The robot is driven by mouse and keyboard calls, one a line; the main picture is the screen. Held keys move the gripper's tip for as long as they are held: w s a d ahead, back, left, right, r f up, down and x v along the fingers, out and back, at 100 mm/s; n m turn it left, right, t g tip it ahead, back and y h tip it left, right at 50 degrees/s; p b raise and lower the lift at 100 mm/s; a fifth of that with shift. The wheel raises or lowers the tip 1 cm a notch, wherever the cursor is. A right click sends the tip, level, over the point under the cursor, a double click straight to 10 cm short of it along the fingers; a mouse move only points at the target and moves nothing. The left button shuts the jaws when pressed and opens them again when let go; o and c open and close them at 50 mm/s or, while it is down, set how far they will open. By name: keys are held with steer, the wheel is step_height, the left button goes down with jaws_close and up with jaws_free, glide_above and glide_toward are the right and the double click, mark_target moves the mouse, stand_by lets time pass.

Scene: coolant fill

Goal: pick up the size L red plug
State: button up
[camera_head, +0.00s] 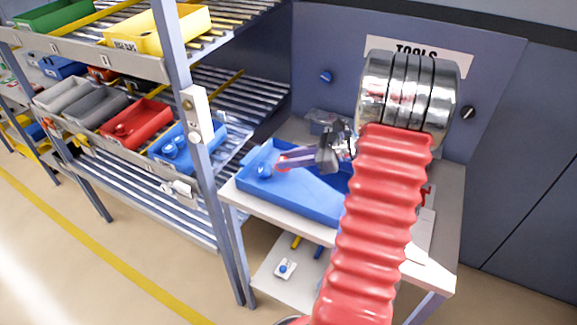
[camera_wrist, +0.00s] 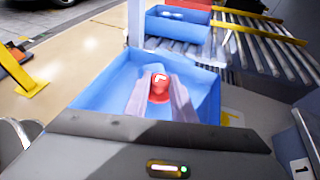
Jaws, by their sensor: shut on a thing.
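The red plug (camera_wrist: 159,88) sits between the two fingertips of my gripper (camera_wrist: 160,100) in the wrist view. Its top has a white mark that looks like a turned letter L. My gripper is shut on it, with a finger along each side. The blue tray (camera_wrist: 90,93) lies below and around the plug in this view. In the head view my gripper (camera_head: 287,160) reaches over the left part of the blue tray (camera_head: 290,200), and only a bit of red shows at its tips. How far the plug is above the tray floor is hard to tell.
The tray stands on a white bench (camera_head: 300,230) beside a rack post (camera_head: 205,165). Bins of red (camera_head: 137,124) and blue (camera_head: 188,147) are on the rack at left. My red arm hides the tray's right side.

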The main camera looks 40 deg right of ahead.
step_height(320, 180, up, 7)
steer(key=shift+r, duration=0.1)
stand_by(0.7)
